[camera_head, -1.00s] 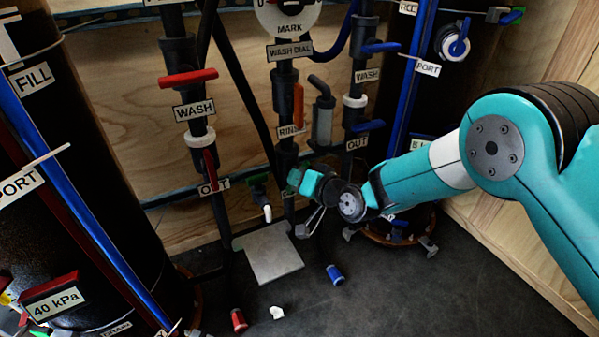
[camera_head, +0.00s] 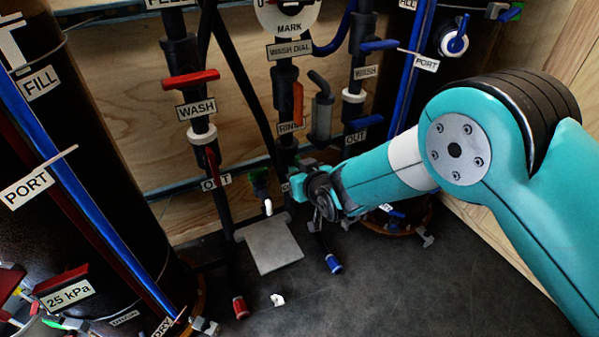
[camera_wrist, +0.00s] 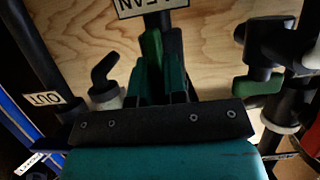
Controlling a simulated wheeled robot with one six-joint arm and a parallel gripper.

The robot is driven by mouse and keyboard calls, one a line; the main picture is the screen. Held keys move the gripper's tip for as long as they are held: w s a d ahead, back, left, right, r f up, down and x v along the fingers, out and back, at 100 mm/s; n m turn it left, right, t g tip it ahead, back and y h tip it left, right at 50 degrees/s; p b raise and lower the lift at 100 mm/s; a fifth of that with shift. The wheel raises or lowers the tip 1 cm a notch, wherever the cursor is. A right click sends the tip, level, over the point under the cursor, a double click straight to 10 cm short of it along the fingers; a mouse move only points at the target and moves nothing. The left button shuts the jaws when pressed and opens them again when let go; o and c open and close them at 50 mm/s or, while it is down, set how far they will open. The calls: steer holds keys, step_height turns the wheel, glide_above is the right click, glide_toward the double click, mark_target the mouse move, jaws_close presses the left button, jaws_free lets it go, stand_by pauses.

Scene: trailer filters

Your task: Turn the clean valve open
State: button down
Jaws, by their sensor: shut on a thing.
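The clean valve's green handle (camera_wrist: 152,52) stands below a partly cut-off label (camera_wrist: 150,6) at the top of the wrist view. My gripper (camera_wrist: 168,75) is shut on this handle, its teal fingers hiding part of it. In the head view my gripper (camera_head: 302,180) is at the lower end of the middle pipe, under the rinse label. My own wrist hides the handle there, so its angle cannot be told from that view.
Another green valve (camera_head: 258,185) with a white spout is just left of my gripper; a green valve handle (camera_wrist: 258,85) also shows at right in the wrist view. A grey plate (camera_head: 272,245), a red cap (camera_head: 240,308) and a blue cap (camera_head: 333,263) lie below.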

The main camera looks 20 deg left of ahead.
stand_by(0.5)
steer(key=c, duration=1.2)
jaws_free()
steer(key=shift+o, duration=0.2)
steer(key=p+v, duration=0.4)
steer(key=v, duration=1.3)
steer(key=shift+s, duration=0.25)
steer(key=shift+d, duration=0.1)
